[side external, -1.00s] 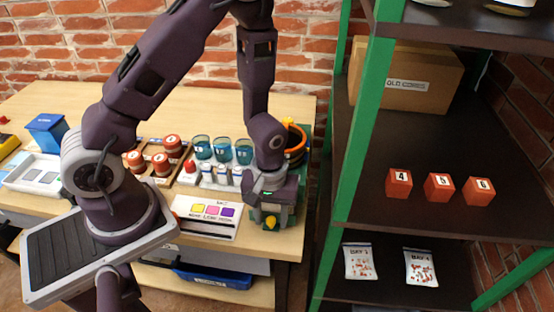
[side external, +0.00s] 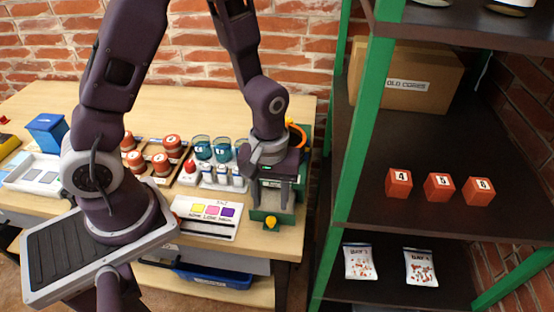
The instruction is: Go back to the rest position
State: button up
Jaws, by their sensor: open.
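My gripper (side external: 271,192) is above the right end of the wooden workbench (side external: 215,112). Its jaws are open. It is over a green fixture (side external: 272,217) with a yellow knob (side external: 271,223) at its front. A pale grey block or surface shows between the fingers, and I cannot tell whether the fingers touch it. My wrist hides part of the fixture and of what stands behind it.
Left of my gripper are a white card with coloured squares (side external: 207,215), a rack of small bottles (side external: 213,178), teal cups (side external: 202,147) and red-topped jars (side external: 160,163). An orange ring (side external: 298,137) is behind. A green-posted shelf (side external: 352,150) with red numbered blocks (side external: 399,184) stands right.

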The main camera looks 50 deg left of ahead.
jog(key=shift+r, duration=0.1)
notch_tip(320, 180, up, 12)
jog(key=m+t, duration=0.2)
jog(key=m, duration=0.1)
jog(key=s+a+r+m+t, duration=0.3)
jog(key=s+r+m, duration=0.3)
jog(key=s+r, duration=0.5)
jog(key=shift+s+a+t, duration=0.15)
jog(key=shift+s+t, duration=0.15)
jog(key=shift+s, duration=0.05)
jog(key=shift+r, duration=0.1)
dwell(0.4)
